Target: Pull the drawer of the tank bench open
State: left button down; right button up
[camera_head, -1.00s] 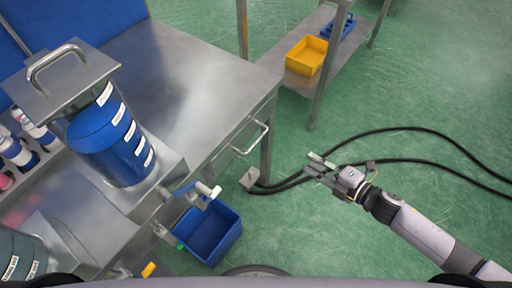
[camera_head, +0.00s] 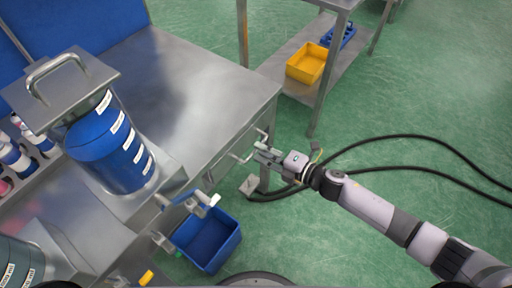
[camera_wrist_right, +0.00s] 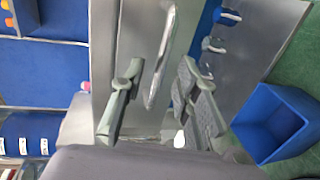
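The steel tank bench (camera_head: 200,85) fills the left of the head view. Its drawer shows a bar handle (camera_head: 243,158) on the bench's right-hand side; the drawer looks closed against the bench. My right gripper (camera_head: 260,151) is at this handle. In the right wrist view the shiny handle (camera_wrist_right: 166,50) runs between the two spread fingers of my right gripper (camera_wrist_right: 158,75), with a gap visible on both sides. I cannot tell how deep the handle sits between them. My left gripper is not in view.
A blue tank (camera_head: 112,155) with a steel lid stands on the bench. Taps project from the bench above a blue bin (camera_head: 208,240) on the floor. Black hoses (camera_head: 400,138) lie on the green floor. A shelf with a yellow tray (camera_head: 306,63) stands behind.

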jog(key=shift+x, duration=1.5)
grip_shut()
jog(key=shift+d, duration=0.1)
